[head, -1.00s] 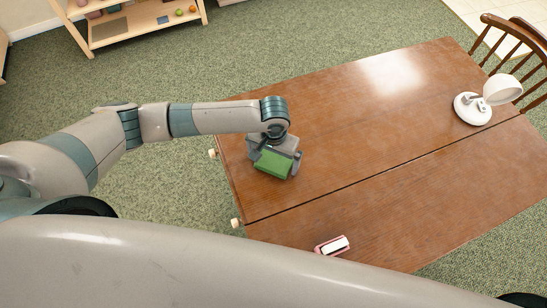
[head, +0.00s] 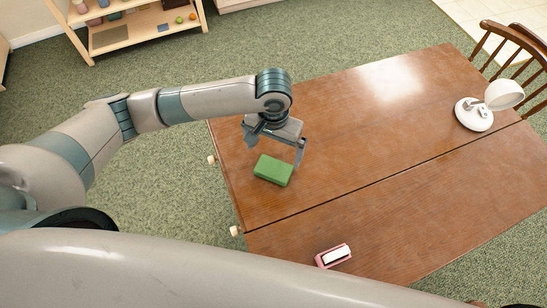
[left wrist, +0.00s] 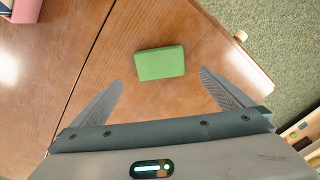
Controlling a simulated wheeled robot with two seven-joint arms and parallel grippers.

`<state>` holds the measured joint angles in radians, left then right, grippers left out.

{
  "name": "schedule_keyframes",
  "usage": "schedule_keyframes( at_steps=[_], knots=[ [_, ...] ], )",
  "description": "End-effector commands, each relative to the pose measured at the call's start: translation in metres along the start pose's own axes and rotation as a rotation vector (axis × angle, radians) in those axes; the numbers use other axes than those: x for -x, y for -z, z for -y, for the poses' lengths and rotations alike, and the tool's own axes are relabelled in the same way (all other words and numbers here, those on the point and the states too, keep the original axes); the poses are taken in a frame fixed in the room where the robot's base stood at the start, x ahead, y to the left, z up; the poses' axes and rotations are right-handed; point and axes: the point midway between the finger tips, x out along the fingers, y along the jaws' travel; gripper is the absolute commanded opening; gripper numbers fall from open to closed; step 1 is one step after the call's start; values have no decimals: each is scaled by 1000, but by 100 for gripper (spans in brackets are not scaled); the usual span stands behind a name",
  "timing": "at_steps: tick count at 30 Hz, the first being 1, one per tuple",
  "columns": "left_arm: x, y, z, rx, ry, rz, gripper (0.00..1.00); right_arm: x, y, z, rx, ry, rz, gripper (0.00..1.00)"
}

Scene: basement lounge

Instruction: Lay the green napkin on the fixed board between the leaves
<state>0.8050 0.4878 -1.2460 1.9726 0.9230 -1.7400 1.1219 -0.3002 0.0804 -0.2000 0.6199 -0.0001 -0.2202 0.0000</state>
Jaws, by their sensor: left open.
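The green napkin (head: 273,169), a thick folded block, lies flat on the brown wooden table (head: 330,120), near its left end and above the dark seam in the head view. It also shows whole in the left wrist view (left wrist: 161,63). My left gripper (head: 275,155) is open and empty just above and behind the napkin, apart from it. In the left wrist view its two fingers (left wrist: 161,83) are spread wide, with the napkin beyond the gap. One seam divides the tabletop; I cannot tell which part is the fixed board. My right gripper is not in view.
A pink-and-white object (head: 333,256) lies on the near part of the table. A white lamp (head: 474,114) stands at the right end by a wooden chair (head: 510,50). Small pale knobs (head: 235,230) stick out at the left edge. The tabletop's middle is clear.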

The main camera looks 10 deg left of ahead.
Motion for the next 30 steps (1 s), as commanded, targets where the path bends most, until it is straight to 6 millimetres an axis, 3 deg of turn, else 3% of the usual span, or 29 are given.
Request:
schedule_keyframes(
  at_steps=[9, 30],
  knots=[
    [24, 0, 0, 0, 0, 1, 100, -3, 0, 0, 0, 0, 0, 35],
    [24, 0, 2, 2, 2, 1, 100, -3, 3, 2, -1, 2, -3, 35]
  ],
)
